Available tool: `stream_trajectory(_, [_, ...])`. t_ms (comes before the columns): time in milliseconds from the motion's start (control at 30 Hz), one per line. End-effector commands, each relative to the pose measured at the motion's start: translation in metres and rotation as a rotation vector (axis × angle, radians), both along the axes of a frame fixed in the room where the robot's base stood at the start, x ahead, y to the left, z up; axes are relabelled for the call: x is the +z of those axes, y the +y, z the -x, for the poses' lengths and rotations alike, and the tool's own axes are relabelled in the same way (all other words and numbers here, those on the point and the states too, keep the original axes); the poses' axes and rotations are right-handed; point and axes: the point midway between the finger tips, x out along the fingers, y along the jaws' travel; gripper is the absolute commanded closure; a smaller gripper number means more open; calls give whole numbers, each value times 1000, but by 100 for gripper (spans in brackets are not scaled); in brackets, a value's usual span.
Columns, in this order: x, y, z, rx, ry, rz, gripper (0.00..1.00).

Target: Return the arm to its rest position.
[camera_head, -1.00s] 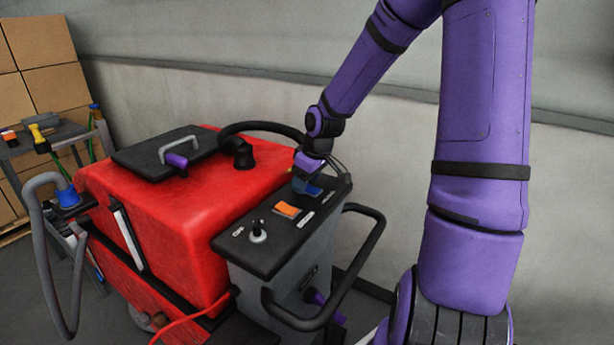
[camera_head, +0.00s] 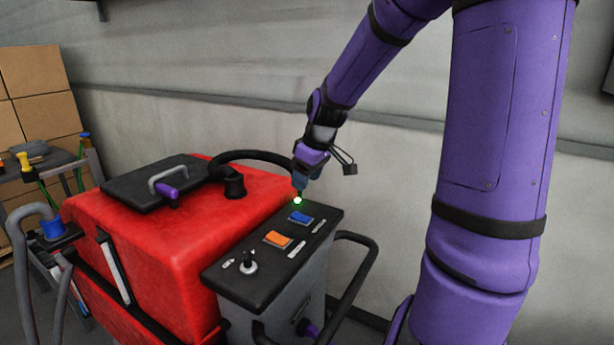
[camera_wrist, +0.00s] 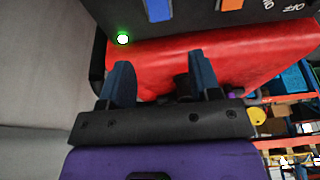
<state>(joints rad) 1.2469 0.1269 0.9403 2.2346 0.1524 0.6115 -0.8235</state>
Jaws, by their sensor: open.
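My gripper (camera_head: 300,182) is above the far end of the scrubber's black control panel (camera_head: 262,270). In the wrist view my gripper (camera_wrist: 160,80) shows two blue fingers spread apart with nothing between them. The panel carries a blue switch (camera_head: 300,218), an orange switch (camera_head: 277,239) and a knob (camera_head: 248,262). The blue switch also shows at the top of the wrist view (camera_wrist: 158,9). A green-white light (camera_head: 297,201) glows by the panel's far end, just below the gripper. My gripper appears clear of the panel.
The red scrubber body (camera_head: 170,245) stands left of the panel, with a black lid (camera_head: 155,185) and a black hose (camera_head: 255,155) on top. A black handlebar (camera_head: 360,275) is at the right. Cardboard boxes (camera_head: 40,90) and a cart (camera_head: 55,160) stand at the left. A wall (camera_head: 240,120) runs behind.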

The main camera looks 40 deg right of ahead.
Motion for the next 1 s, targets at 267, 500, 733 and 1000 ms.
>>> stream_trajectory(267, [2,0,1,0,-1,0,43])
stream_trajectory(500, [2,0,1,0,0,0,43])
stream_trajectory(733, [4,5,3,-4,8,13,43])
stream_trajectory(1000, [22,43,30,-55,51,104,43])
